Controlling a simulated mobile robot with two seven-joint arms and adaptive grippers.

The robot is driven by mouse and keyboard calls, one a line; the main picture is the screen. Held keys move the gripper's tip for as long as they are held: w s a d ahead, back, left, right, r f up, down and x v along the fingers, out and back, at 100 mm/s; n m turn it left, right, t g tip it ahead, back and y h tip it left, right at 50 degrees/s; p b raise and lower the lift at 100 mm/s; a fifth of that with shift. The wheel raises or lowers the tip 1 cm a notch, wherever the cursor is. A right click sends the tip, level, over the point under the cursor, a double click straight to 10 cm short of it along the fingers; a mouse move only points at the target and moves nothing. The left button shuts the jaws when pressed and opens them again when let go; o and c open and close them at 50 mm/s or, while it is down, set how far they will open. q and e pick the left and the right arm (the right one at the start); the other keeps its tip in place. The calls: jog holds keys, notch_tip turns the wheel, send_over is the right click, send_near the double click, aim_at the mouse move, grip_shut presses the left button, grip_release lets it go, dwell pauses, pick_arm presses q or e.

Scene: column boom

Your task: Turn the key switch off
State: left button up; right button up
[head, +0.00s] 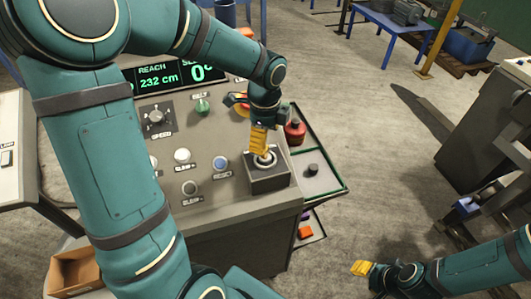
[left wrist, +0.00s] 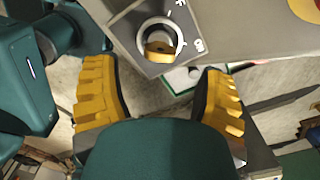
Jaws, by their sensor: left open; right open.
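The key switch (head: 265,160) sits on a raised grey box at the console's front right corner. In the left wrist view it is a pale ring (left wrist: 160,30) on a square plate, with a brass-coloured key (left wrist: 160,48) in it and white marks beside it; I cannot read its position surely. My left gripper (head: 259,143) is over the switch and partly hides it. In the left wrist view its yellow fingers (left wrist: 160,88) are spread wide, with nothing between them and the key beyond their tips. My right gripper (head: 362,268) is open and empty, low over the floor at right.
A green-edged side shelf (head: 325,182) holds a small black knob (head: 312,169). A cardboard box (head: 75,272) is at lower left.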

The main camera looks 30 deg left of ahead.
pick_arm(q)
notch_tip(320, 180, down, 6)
jog(key=shift+b, duration=0.55)
jog(key=c, duration=1.2)
